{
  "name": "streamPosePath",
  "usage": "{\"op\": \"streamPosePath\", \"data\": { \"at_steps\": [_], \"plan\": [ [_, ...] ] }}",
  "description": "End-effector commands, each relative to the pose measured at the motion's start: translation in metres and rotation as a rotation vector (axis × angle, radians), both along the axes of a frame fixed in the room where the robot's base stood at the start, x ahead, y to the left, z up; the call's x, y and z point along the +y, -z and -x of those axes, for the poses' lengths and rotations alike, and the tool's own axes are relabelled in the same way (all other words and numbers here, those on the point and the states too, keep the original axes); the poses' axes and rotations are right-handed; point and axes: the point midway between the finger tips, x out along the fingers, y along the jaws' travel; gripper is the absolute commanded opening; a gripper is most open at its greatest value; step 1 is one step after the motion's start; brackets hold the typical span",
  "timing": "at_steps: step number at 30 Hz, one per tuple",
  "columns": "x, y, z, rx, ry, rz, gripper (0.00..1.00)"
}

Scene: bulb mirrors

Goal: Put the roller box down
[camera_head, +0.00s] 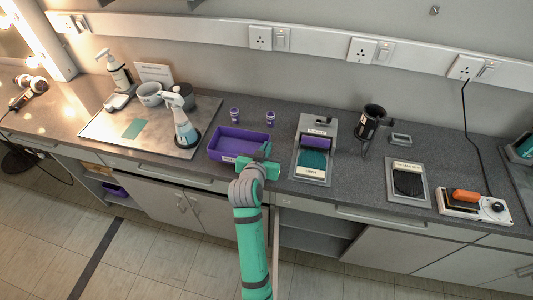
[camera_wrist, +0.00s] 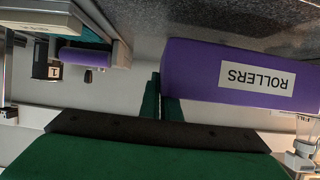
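The roller box (camera_head: 233,143) is an open purple tray near the front edge of the counter, left of the grey roller station. In the wrist view its purple wall with an upside-down ROLLERS label (camera_wrist: 257,78) fills the right side. My gripper (camera_head: 266,158) is at the box's right end. In the wrist view the green fingers (camera_wrist: 160,100) are close together at the box's end wall and look shut on it. I cannot tell whether the box's underside touches the counter.
Two small purple cups (camera_head: 235,115) stand behind the box. A spray bottle (camera_head: 182,122) stands to its left on a metal sheet. The grey station (camera_head: 313,148) with a purple roller and green pad is close on the right. A dark holder (camera_head: 370,122) stands farther right.

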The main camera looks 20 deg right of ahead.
Motion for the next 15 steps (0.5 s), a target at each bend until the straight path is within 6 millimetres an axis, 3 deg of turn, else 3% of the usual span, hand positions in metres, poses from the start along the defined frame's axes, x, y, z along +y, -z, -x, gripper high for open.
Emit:
{"op": "streamPosePath", "data": {
  "at_steps": [6, 15],
  "plan": [
    [0.001, 0.029, -0.001, 0.003, -0.001, -0.001, 0.00],
    [0.001, 0.031, -0.001, -0.001, -0.001, 0.000, 0.00]
  ]
}}
